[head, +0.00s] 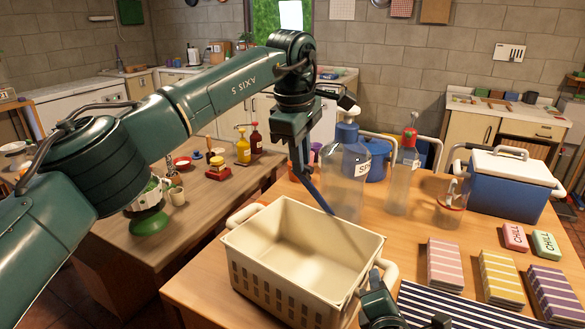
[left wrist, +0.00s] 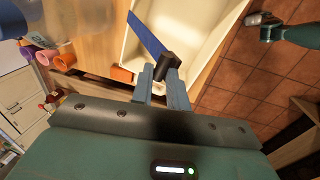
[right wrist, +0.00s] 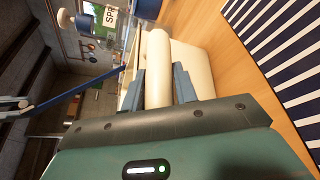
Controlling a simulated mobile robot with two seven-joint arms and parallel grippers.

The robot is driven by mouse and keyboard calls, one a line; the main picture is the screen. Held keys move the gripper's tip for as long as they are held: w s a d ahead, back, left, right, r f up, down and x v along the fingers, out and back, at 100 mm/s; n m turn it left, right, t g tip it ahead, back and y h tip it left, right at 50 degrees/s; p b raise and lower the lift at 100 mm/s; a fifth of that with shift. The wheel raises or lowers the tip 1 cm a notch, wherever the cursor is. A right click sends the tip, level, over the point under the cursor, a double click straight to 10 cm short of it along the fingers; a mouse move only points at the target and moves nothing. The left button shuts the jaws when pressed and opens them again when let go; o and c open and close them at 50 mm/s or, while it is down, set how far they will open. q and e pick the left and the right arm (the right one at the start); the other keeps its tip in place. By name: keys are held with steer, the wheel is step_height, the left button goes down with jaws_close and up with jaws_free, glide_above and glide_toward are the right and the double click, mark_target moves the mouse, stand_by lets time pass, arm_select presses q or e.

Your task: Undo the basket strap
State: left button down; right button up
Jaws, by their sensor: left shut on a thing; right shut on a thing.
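The cream basket (head: 300,285) stands open on the wooden table, with a white handle on each end. The blue strap (head: 318,195) slants up from near the basket's back rim to my left gripper (head: 302,165), above the basket's back side. In the left wrist view the left gripper (left wrist: 163,85) is shut on the strap's dark end piece (left wrist: 167,64). I cannot tell whether the strap's lower end is fixed to the rim. My right gripper (head: 376,285) is at the basket's right handle (head: 388,270). In the right wrist view it is shut around this pale handle (right wrist: 158,65).
A clear spray bottle (head: 345,175) and another bottle (head: 402,180) stand behind the basket. A blue cooler (head: 500,195) is at the back right. Colored striped packets (head: 500,280) and a striped cloth (head: 450,310) lie to the right. A lower table (head: 110,250) is at the left.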

arm_select(q)
steer(key=shift+w+d, duration=0.2)
steer(key=shift+w, duration=0.65)
steer(key=shift+w+a+r, duration=0.15)
stand_by(0.3)
steer(key=c, duration=1.4)
jaws_free()
step_height(320, 180, up, 8)
steer(key=s, duration=0.1)
steer(key=shift+s, duration=0.35)
